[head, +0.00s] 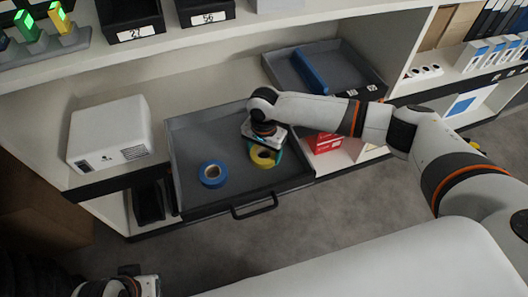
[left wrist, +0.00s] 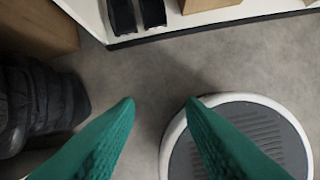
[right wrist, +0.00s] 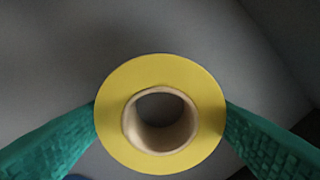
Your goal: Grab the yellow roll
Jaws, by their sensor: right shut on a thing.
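The yellow roll (head: 263,156) is in the open grey drawer (head: 195,133) in the head view, at the right part of the drawer. In the right wrist view the yellow roll (right wrist: 118,85) faces the camera, its pale core open. My right gripper (head: 264,153) has its green fingers on both sides of the roll and is shut on it. Whether the roll touches the drawer floor I cannot tell. A blue roll (head: 213,174) lies in the drawer to the left of the yellow one. My left gripper (left wrist: 160,103) is open and empty above the floor.
A white box (head: 108,135) stands on the shelf left of the drawer. A second grey tray (head: 340,72) holding a blue bar (head: 309,71) is behind it to the right. A red box (head: 325,142) sits right of the drawer. The drawer handle (head: 255,207) sticks out in front.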

